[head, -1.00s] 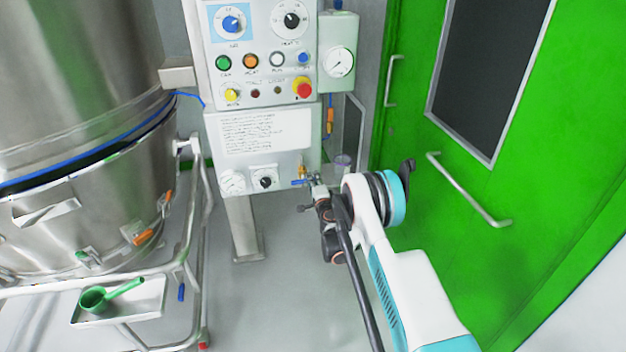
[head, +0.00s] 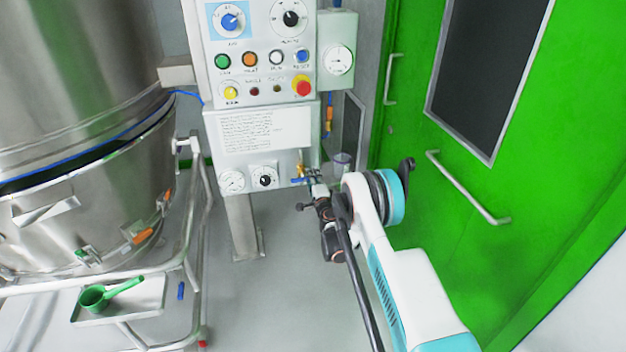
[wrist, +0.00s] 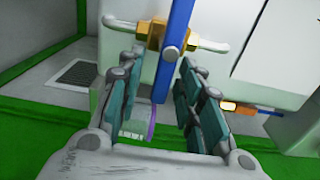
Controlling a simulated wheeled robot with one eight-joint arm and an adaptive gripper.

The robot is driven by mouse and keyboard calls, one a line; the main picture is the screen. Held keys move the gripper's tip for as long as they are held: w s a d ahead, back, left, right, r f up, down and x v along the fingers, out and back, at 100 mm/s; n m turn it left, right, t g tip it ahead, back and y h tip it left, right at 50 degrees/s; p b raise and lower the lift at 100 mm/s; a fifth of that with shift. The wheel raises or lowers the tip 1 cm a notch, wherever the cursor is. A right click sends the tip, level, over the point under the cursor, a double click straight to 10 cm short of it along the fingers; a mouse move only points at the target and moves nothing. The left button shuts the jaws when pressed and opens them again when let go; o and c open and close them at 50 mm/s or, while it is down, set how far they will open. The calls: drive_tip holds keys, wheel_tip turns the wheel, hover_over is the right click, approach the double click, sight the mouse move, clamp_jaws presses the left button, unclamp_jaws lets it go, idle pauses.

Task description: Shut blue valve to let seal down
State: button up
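The blue valve handle (head: 299,181) shows small at the lower right of the control panel, below a brass fitting (head: 300,170). In the wrist view the blue handle (wrist: 178,40) is a long bar running down in front of the brass fitting (wrist: 152,33), with a round screw head on it. My gripper (wrist: 160,82) is open, one finger on each side of the handle's lower part. Gaps show between the handle and the fingers. In the head view my gripper (head: 315,188) is at the handle, small and partly hidden by its own wrist.
The panel (head: 265,130) carries dials, buttons and a gauge box (head: 337,50). A steel vessel (head: 80,110) with a blue seal (head: 50,172) stands left on a trolley holding a green scoop (head: 95,298). A green door (head: 490,220) is at right. The floor between is clear.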

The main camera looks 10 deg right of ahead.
drive_tip(key=s, duration=0.7)
drive_tip(key=shift+s, duration=0.25)
